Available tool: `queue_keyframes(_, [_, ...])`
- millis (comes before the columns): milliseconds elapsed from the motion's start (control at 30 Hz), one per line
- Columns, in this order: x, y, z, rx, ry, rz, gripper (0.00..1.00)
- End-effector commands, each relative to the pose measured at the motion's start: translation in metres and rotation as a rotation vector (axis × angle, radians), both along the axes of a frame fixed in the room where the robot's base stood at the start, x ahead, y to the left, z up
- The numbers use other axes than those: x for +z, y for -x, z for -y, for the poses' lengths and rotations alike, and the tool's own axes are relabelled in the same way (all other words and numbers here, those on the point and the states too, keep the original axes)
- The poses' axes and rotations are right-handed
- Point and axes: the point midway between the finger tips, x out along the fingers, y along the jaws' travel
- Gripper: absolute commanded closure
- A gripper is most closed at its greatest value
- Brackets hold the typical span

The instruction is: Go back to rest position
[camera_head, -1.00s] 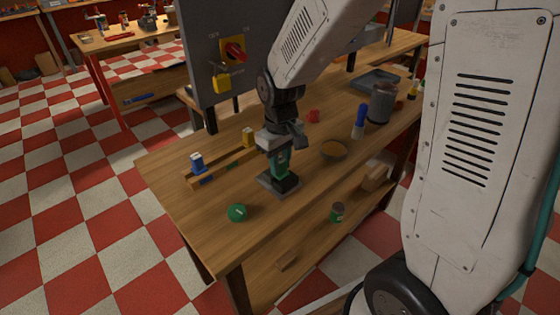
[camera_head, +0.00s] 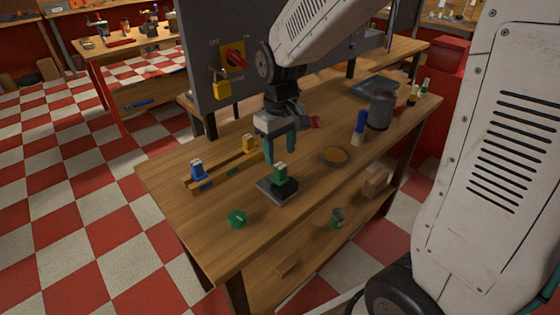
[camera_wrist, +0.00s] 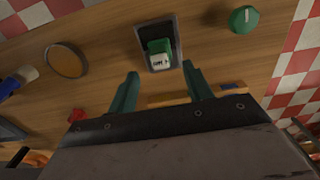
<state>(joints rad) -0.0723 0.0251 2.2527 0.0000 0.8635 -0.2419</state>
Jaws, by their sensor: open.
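My gripper (camera_head: 280,150) is open and empty, with its teal fingers pointing down above the workbench (camera_head: 225,235). In the wrist view the two fingers (camera_wrist: 160,90) are spread apart, with nothing between them. A green block-like piece (camera_head: 281,176) with a pale label sits on a dark square base (camera_head: 277,190) just below and in front of the fingers. It also shows in the wrist view (camera_wrist: 158,48), beyond the fingertips and apart from them.
A wooden rack (camera_head: 222,167) holds a blue piece (camera_head: 198,171) and a yellow piece (camera_head: 249,143). A grey panel (camera_head: 215,40) with a yellow padlock (camera_head: 221,88) rises behind.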

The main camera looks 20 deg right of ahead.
Motion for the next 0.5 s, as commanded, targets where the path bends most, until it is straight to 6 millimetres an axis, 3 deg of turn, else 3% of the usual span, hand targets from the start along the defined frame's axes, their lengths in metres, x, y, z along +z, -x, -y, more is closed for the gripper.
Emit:
queue_keyframes(100, [0.013, 0.0, 0.0, 0.0, -0.001, 0.002, 0.5])
queue_keyframes(333, [0.017, 0.002, 0.0, -0.013, 0.001, -0.008, 0.5])
queue_keyframes(433, [0.011, 0.021, 0.002, -0.052, 0.007, -0.07, 0.5])
queue_keyframes(500, [0.018, 0.043, 0.004, -0.087, 0.012, -0.094, 0.5])
